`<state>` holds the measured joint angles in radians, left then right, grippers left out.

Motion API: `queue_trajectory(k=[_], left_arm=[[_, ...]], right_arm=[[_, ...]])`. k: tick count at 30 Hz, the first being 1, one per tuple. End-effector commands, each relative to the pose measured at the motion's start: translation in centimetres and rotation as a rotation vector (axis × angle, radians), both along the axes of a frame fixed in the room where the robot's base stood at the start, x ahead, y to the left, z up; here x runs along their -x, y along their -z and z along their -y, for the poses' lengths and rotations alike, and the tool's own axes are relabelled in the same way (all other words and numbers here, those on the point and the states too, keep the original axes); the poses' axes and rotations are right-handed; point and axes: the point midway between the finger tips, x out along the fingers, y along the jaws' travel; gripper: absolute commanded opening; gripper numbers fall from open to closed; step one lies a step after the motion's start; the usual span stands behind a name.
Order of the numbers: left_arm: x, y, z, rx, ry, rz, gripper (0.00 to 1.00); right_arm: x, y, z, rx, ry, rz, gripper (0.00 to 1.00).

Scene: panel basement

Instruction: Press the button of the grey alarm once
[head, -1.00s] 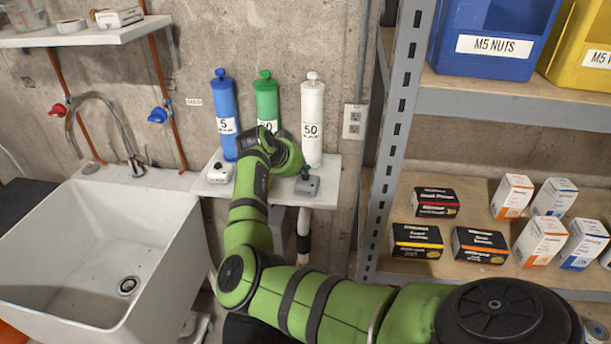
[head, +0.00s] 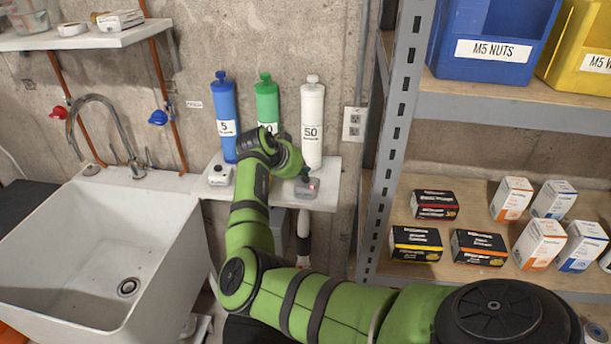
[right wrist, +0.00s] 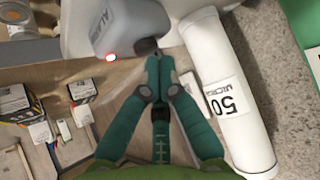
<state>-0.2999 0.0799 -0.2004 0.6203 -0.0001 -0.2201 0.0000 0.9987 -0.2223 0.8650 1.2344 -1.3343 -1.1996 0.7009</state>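The grey alarm (head: 306,189) sits at the right end of the small white wall shelf (head: 328,190). In the right wrist view the grey alarm (right wrist: 128,24) shows a dark round button (right wrist: 146,46) and a bright red light beside it. My right gripper (head: 304,176) is over the alarm. Its teal fingers (right wrist: 158,62) are together with nothing between them, and their tips are at the button, seemingly touching it. The head view hides most of the button behind the fingertips. My left gripper is not in view.
A white alarm-like box (head: 220,175) stands at the shelf's left end. Blue (head: 225,115), green (head: 266,100) and white (head: 312,125) cylinders stand behind. A sink (head: 110,250) is left; a metal rack post (head: 392,140) and boxes are right.

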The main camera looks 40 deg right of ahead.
Motion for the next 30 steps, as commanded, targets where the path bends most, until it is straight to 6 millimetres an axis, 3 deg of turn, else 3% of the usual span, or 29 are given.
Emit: queue_trajectory(k=[14,30], left_arm=[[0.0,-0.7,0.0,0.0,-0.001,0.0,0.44],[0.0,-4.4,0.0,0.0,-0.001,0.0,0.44]], right_arm=[[0.0,-0.9,0.1,0.003,0.0,0.002,0.0],[0.0,-5.8,0.1,0.004,-0.001,0.003,0.0]])
